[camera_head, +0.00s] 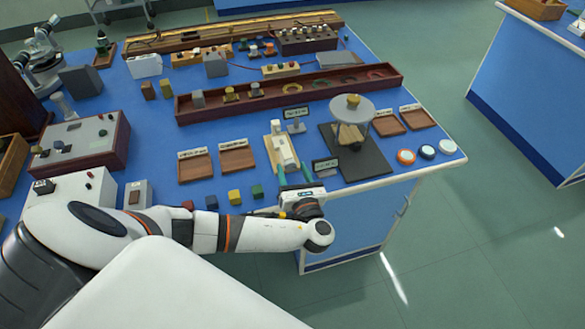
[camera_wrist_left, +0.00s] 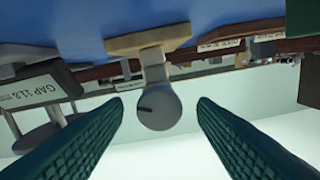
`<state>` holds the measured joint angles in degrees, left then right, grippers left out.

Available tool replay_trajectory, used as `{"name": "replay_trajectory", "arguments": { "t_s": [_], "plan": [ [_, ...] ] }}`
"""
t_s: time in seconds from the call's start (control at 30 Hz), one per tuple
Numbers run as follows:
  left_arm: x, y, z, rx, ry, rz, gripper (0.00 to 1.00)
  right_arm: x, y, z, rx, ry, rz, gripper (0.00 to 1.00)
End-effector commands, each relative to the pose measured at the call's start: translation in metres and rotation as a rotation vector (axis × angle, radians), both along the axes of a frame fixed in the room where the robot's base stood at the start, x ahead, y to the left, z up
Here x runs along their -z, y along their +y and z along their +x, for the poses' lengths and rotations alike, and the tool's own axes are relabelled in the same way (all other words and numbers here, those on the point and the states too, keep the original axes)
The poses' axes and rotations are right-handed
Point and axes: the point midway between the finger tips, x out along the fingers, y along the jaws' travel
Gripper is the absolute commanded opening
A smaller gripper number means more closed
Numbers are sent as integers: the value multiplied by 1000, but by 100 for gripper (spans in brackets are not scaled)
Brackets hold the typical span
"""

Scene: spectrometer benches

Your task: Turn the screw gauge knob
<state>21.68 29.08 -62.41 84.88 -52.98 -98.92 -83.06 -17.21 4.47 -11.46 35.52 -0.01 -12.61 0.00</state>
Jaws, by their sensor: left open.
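The screw gauge (camera_head: 284,151) is a pale device on a wooden base near the front edge of the blue bench. In the left wrist view its knob (camera_wrist_left: 158,106) is a round grey disc with a short dark mark, facing the camera. My left gripper (camera_head: 292,168) is open, its two green fingers reaching toward the front end of the gauge. In the left wrist view the fingers stand one on each side of the knob, with visible gaps. A dark sign reading "GAP 11.2" (camera_wrist_left: 42,92) shows beside the knob. My right gripper is not in view.
Wooden trays (camera_head: 237,158) lie to the left, with small coloured cubes (camera_head: 234,197) in front. Round discs (camera_head: 405,157) lie at the right. A long wooden box (camera_head: 290,98) lies behind.

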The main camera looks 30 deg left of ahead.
Motion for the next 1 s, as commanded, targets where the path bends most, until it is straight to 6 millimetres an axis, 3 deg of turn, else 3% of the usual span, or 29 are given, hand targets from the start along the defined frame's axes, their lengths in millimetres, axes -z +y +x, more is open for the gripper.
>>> {"name": "replay_trajectory", "arguments": {
  "t_s": [0.37,0.67,1.0],
  "plan": [
    [0,6,5,1,-1,-2,52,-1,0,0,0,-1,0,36],
    [0,5,5,1,-1,-2,7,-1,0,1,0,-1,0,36],
    [0,5,4,-1,-41,-38,8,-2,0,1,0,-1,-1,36]
  ]
}}
